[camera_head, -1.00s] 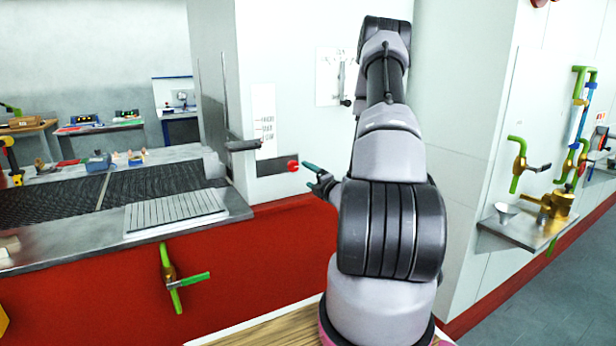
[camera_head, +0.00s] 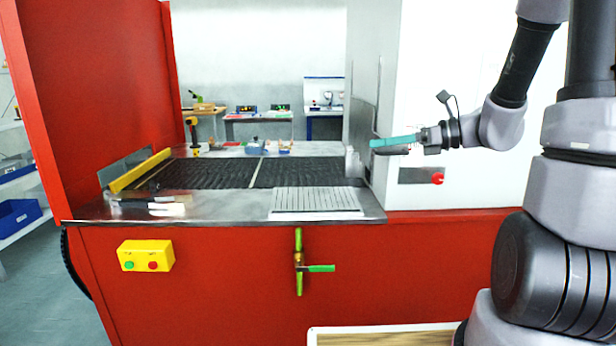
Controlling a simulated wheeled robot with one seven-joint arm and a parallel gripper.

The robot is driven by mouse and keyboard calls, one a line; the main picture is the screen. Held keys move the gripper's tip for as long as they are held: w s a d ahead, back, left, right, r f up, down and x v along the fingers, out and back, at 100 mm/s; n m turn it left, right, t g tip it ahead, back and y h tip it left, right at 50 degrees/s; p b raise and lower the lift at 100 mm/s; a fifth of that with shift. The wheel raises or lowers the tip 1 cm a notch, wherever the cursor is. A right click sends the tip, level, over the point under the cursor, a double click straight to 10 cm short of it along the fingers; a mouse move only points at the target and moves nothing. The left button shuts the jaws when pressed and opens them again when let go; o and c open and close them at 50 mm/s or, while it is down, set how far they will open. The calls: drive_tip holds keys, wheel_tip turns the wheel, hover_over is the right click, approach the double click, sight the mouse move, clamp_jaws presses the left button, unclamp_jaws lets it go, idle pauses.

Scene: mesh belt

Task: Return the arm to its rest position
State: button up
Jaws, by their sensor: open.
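My arm stands at the right edge of the head view, with its forearm reaching up and its wrist bent over to the left. My gripper (camera_head: 386,143) has teal fingers that point left, in front of the grey column and white panel of the machine. It is open and nothing shows between its fingers, which I see side-on. It appears above and to the left of a red button (camera_head: 438,178) on the panel, apart from it. My upper forearm runs out of the top of the picture.
The mesh belt (camera_head: 300,173) lies left of my gripper, with a slatted plate (camera_head: 316,199) before it. A yellow button box (camera_head: 145,255) and a green-handled valve (camera_head: 299,262) are on the red front. A wood-topped surface (camera_head: 385,337) is at the bottom.

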drive_tip(key=s+r+n+g+h, duration=0.25)
drive_tip(key=s+n+h, duration=0.35)
drive_tip(key=s+n, duration=0.55)
drive_tip(key=s+d+r+n+t+h, duration=0.3)
drive_tip(key=d+r+n+h, duration=0.3)
drive_tip(key=n, duration=0.3)
drive_tip(key=shift+s+d+r+t, duration=0.25)
drive_tip(key=shift+d+t, duration=0.2)
drive_tip(key=shift+t, duration=0.1)
